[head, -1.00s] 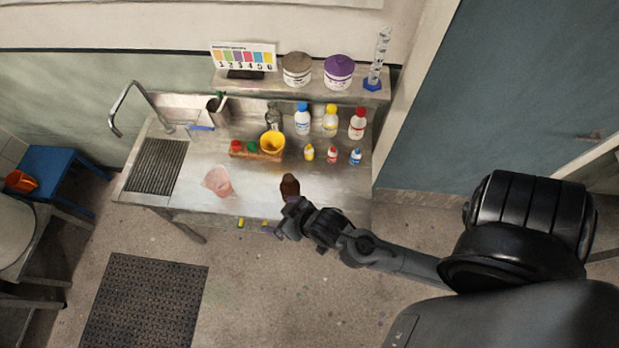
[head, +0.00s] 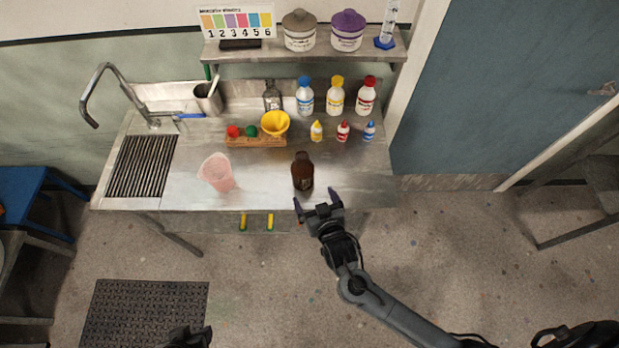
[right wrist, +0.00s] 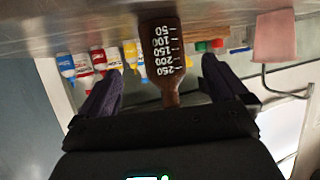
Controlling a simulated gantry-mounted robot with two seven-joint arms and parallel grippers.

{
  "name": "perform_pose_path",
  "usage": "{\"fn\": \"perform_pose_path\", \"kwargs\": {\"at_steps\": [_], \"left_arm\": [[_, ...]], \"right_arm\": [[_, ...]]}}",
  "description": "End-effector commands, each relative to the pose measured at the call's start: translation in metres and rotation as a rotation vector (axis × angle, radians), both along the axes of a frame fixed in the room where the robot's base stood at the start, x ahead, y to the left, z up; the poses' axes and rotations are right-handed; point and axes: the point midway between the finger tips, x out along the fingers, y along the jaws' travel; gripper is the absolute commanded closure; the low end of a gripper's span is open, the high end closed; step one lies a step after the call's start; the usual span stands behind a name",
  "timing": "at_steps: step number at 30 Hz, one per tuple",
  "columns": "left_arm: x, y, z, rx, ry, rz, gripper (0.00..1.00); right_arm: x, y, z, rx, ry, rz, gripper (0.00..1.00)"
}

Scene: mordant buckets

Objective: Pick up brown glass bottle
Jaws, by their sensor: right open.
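The brown glass bottle (head: 302,173) stands upright near the front edge of the steel counter (head: 262,184) in the head view. My right gripper (head: 317,200) is open and empty just in front of it, a little to the right, with its fingers pointing toward the bottle. In the right wrist view, which is upside down, the bottle (right wrist: 165,50) with white volume marks shows in the gap between the two spread fingers (right wrist: 158,85), apart from both. A dark part at the bottom edge of the head view seems to be my left gripper (head: 187,338); its fingers cannot be made out.
A pink beaker (head: 217,173) stands left of the bottle. Behind are a wooden rack (head: 255,141) with a yellow funnel (head: 275,123), a clear bottle (head: 272,96), and several white bottles with coloured caps (head: 335,98). The counter right of the brown bottle is clear.

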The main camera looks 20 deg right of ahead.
Motion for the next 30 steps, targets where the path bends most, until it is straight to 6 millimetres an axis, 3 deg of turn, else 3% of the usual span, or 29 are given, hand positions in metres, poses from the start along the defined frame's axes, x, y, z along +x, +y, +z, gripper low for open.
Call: {"fn": "perform_pose_path", "kwargs": {"at_steps": [12,20,30], "left_arm": [[0.0,-0.002,-0.009,-0.007,-0.001,0.003,0.57],[0.0,0.0,-0.009,0.003,-0.001,-0.002,0.57],[0.001,0.002,-0.009,0.006,-0.002,-0.004,0.57]], "right_arm": [[0.048,-0.004,-0.017,-0.002,-0.013,-0.001,0.0],[0.062,-0.005,-0.022,0.0,-0.012,0.0,0.0],[0.098,-0.007,-0.037,-0.001,-0.012,0.0,0.0]]}}
